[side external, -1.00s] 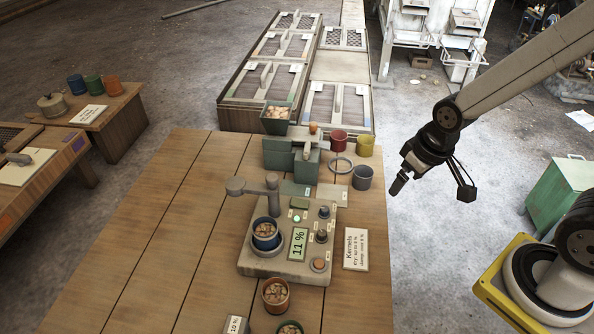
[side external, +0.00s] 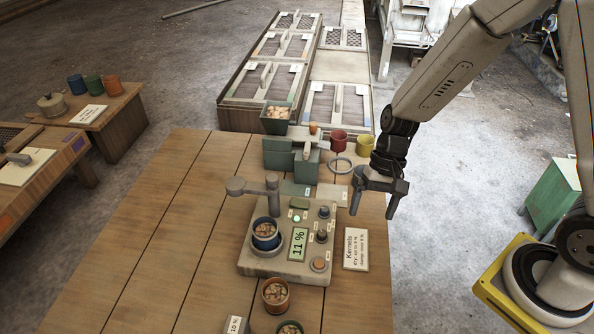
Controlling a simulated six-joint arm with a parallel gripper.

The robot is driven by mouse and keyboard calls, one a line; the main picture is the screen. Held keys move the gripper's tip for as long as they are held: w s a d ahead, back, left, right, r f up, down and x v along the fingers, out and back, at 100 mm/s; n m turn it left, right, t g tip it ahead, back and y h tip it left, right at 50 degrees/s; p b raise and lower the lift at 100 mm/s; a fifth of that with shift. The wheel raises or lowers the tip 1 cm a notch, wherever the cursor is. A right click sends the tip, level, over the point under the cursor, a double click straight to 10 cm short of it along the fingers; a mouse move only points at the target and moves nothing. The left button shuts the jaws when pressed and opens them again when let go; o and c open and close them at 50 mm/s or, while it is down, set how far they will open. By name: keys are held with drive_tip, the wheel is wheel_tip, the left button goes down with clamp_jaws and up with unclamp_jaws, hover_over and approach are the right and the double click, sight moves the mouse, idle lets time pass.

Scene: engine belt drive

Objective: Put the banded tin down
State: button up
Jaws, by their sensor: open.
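My gripper (side external: 372,211) is open, pointing down over the right edge of the plank table, with no tin visible between its fingers. A blue tin (side external: 265,240) of kernels sits upright in the round seat of the grey meter (side external: 278,265). An orange-brown tin (side external: 276,300) of kernels stands in front of the meter, and a green tin (side external: 289,328) is cut off at the bottom edge. Red (side external: 338,144) and yellow (side external: 365,145) tins stand behind my gripper. A grey-blue tin there is now hidden behind it. I cannot tell which tin is the banded one.
The meter shows 11 % beside a swung arm (side external: 254,186) and several knobs. A kernel card (side external: 355,250) lies right of it. A green machine with a hopper (side external: 277,117) and a ring (side external: 341,165) are behind. The table's left side (side external: 165,230) is clear.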

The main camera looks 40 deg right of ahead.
drive_tip(key=w+a+f+m+y, duration=0.5)
drive_tip(key=w+a+m+y, duration=0.1)
drive_tip(key=a+m+y, duration=0.15)
drive_tip(key=m+t+y, duration=0.5)
drive_tip(key=m, duration=0.1)
approach(254, 230)
drive_tip(key=shift+s+a+f+n, duration=0.15)
drive_tip(key=shift+s+a, duration=0.15)
drive_tip(key=shift+s, duration=0.2)
drive_tip(key=shift+s+a+r+n, duration=0.1)
drive_tip(key=shift+s+a, duration=0.15)
drive_tip(key=shift+s, duration=0.25)
drive_tip(key=shift+w+d+f+m+t+y, duration=0.2)
drive_tip(key=shift+w+f+m+t+y, duration=0.05)
drive_tip(key=shift+w+f+m+t, duration=0.55)
drive_tip(key=shift+s+r, duration=0.1)
drive_tip(key=shift+r, duration=0.1)
drive_tip(key=shift+x, duration=3.95)
clamp_jaws()
drive_tip(key=shift+r, duration=0.1)
